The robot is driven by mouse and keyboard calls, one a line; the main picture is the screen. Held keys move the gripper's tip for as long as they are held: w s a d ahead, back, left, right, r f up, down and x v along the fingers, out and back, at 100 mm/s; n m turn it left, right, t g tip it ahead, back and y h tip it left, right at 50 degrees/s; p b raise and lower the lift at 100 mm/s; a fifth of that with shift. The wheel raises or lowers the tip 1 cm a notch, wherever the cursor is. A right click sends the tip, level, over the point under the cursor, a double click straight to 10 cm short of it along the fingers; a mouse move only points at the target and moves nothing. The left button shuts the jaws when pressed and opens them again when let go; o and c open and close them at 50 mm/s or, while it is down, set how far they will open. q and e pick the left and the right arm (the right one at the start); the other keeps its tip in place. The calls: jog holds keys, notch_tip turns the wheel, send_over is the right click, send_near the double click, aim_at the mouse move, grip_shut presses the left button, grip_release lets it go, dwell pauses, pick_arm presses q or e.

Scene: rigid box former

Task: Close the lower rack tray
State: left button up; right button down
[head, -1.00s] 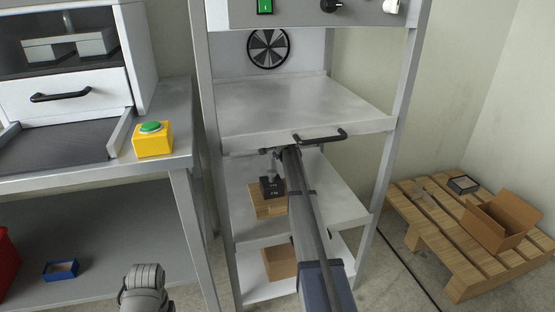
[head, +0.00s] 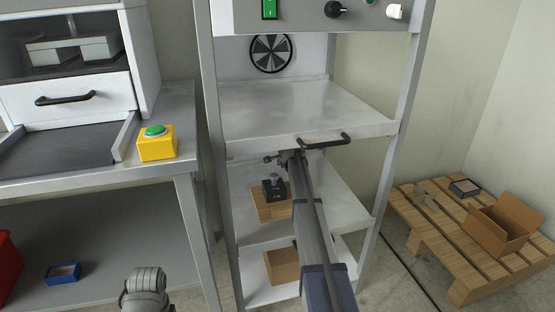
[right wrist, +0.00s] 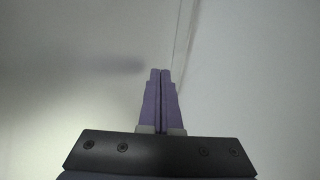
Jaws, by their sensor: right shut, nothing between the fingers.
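The rack tray (head: 300,103) is a flat grey metal tray in the tall grey rack, below the fan and the control panel. A black bar handle (head: 325,141) is on its front edge. The front edge spans the front posts; I cannot tell how far out it stands. My right gripper (head: 279,158) is just below the tray's front edge, left of the handle, partly hidden by my arm. In the right wrist view its fingers (right wrist: 160,73) are shut together and empty, facing a pale surface. Whether they touch the tray cannot be told.
A lower shelf holds a dark weight (head: 274,188) on a wooden board (head: 270,210). A cardboard box (head: 281,265) is below it. At left, a yellow button box (head: 157,147) stands on a bench. A pallet (head: 440,232) with an open carton (head: 502,225) is at right.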

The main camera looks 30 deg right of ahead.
jog(key=p+v, duration=0.6)
jog(key=v, duration=0.4)
